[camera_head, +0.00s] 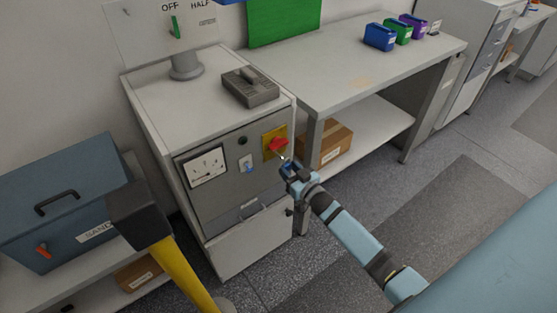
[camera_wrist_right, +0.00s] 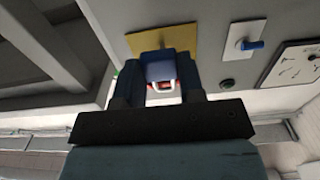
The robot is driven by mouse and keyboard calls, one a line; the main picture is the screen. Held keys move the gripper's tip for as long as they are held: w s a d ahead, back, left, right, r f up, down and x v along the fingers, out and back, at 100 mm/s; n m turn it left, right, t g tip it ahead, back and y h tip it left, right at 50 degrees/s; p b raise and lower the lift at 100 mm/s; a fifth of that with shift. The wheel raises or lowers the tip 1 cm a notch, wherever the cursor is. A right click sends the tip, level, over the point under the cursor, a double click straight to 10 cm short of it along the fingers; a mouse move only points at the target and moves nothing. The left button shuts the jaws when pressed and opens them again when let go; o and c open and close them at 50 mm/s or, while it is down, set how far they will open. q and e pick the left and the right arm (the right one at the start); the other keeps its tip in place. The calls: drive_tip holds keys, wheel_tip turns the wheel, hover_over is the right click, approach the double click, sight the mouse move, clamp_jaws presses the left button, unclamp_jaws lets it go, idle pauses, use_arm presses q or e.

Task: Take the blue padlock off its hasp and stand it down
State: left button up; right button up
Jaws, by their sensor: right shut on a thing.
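The blue padlock (camera_wrist_right: 160,66) is between the fingers of my right gripper (camera_wrist_right: 158,82) in the right wrist view. Its pale shackle shows, with a bit of red behind it. In the head view my right gripper (camera_head: 290,166) is shut on the padlock, just below and right of the red switch handle (camera_head: 277,144). The handle sits on a yellow plate (camera_head: 268,150) on the grey cabinet's front; the plate also shows in the wrist view (camera_wrist_right: 186,42). I cannot tell whether the shackle still passes through the hasp. My left gripper is not in view.
A grey device (camera_head: 250,87) lies on the cabinet top (camera_head: 200,95), with free room around it. A bench (camera_head: 350,75) on the right carries blue, green and purple bins. A yellow post with a dark head (camera_head: 137,215) stands at front left, near a blue box (camera_head: 75,215).

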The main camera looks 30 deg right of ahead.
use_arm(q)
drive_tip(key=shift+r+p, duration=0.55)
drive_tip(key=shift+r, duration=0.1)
use_arm(e)
drive_tip(key=shift+s+d, duration=0.1)
drive_tip(key=shift+s, duration=1.25)
drive_tip(key=a+r, duration=0.4)
drive_tip(key=r, duration=0.5)
drive_tip(key=a+r, duration=0.4)
drive_tip(key=r, duration=0.4)
use_arm(q)
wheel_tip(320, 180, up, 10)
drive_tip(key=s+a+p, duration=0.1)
drive_tip(key=p, duration=1.3)
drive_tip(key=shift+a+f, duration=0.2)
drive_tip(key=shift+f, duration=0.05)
use_arm(e)
drive_tip(key=s+a+r, duration=0.2)
drive_tip(key=s+r, duration=0.2)
drive_tip(key=r, duration=0.4)
drive_tip(key=s+a+r+h, duration=0.1)
drive_tip(key=s+r, duration=0.3)
drive_tip(key=r, duration=0.4)
drive_tip(key=shift+s+a+r+m, duration=0.25)
drive_tip(key=shift+a+r+m, duration=0.15)
drive_tip(key=shift+a, duration=0.4)
